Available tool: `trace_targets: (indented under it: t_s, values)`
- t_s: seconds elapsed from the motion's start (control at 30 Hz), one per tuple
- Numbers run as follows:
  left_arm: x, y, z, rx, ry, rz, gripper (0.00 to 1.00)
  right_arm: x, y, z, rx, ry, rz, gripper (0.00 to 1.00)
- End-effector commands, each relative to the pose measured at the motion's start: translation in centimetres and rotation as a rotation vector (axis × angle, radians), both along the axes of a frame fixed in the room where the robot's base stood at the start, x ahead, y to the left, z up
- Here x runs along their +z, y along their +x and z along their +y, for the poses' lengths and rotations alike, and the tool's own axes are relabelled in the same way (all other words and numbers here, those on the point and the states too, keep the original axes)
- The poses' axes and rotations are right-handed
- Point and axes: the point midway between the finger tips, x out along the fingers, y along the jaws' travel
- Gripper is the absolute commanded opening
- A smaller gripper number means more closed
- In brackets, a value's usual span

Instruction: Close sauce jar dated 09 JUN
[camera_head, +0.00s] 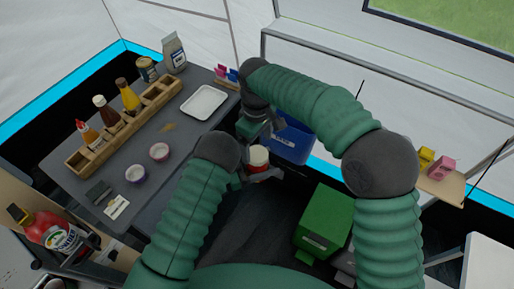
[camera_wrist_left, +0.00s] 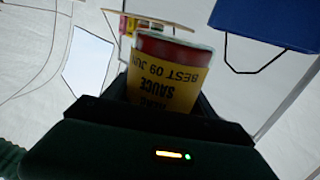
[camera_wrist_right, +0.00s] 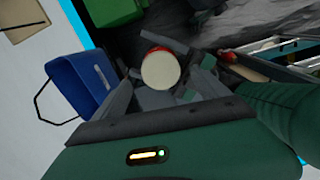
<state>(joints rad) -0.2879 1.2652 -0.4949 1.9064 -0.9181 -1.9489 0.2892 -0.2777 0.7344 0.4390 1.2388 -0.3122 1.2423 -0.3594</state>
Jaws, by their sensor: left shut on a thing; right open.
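The sauce jar (camera_wrist_left: 165,85) has a yellow label reading "SAUCE" and "BEST 09 JUN", and a red band at one end. My left gripper (camera_head: 254,173) is shut on it and holds it in front of my body. In the head view the jar (camera_head: 258,155) shows a round cream top with a red edge. The right wrist view shows that cream disc (camera_wrist_right: 160,70) face-on; I cannot tell whether it is a fully seated lid. My right gripper (camera_head: 266,134) is open above the jar, its fingers apart and not touching the disc.
A blue bin (camera_head: 291,146) is close beside my right gripper. A green box (camera_head: 325,220) stands at right.

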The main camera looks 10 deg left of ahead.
Motion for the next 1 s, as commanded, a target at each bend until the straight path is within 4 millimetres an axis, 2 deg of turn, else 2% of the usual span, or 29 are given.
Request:
trace_targets:
  t_s: [0.03,0.2,0.4,0.53,1.0]
  values:
    - [0.1,0.0,0.0,0.0,-0.002,-0.002,0.0,1.3,0.1,0.1,-0.001,0.003,-0.005,0.84]
    - [0.1,0.0,0.0,0.0,-0.002,-0.002,0.0,5.3,0.2,0.2,0.0,0.003,-0.004,0.84]
    - [0.1,0.1,0.0,0.0,-0.002,-0.002,0.0,8.2,0.3,0.2,-0.002,0.002,-0.001,0.84]
    - [0.1,0.1,0.0,0.0,-0.002,-0.002,0.0,8.7,0.2,0.2,-0.001,0.0,0.001,0.84]
    - [0.1,0.0,0.0,0.0,-0.002,-0.002,0.0,8.6,0.2,0.0,-0.007,-0.001,0.0,0.84]
